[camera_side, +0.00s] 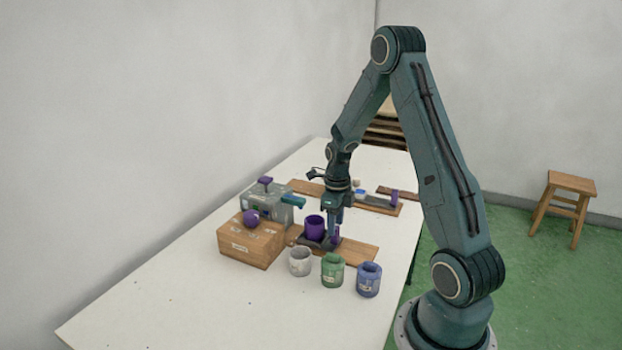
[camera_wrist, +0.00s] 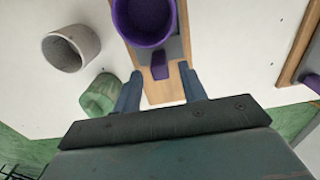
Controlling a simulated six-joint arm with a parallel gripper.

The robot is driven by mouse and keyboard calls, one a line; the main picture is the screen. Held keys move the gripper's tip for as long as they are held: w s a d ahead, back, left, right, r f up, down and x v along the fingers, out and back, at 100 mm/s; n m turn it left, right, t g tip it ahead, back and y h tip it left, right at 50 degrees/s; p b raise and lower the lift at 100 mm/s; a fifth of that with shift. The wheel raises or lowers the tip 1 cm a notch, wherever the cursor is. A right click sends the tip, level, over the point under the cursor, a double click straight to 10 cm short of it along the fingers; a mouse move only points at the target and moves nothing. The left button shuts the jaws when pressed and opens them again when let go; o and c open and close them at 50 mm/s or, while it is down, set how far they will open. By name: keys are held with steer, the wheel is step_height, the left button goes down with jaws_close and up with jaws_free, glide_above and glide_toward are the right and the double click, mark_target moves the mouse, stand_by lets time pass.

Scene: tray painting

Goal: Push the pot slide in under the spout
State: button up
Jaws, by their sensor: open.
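The pot slide is a dark grey plate on a wooden board, with a purple pot (camera_side: 315,227) standing upright on it and a purple upright handle (camera_wrist: 159,66) at its near end. The pot also shows at the top of the wrist view (camera_wrist: 145,22). The teal spout (camera_side: 293,200) sticks out from a grey machine (camera_side: 258,204) with a purple knob on top. The pot stands in front of the spout, apart from it in the side view. My gripper (camera_wrist: 160,69) is open and low, its fingers on either side of the handle; I cannot tell whether they touch it.
A wooden box (camera_side: 249,243) with a purple ball knob stands left of the slide. White (camera_side: 300,262), green (camera_side: 332,270) and blue (camera_side: 369,279) jars stand in front of the board (camera_side: 359,252). Another wooden board with a second purple handle (camera_side: 395,198) lies behind. The table's front left is clear.

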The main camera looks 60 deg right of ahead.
mark_target(334, 243)
steer(key=shift+f, duration=2.15)
jaws_close()
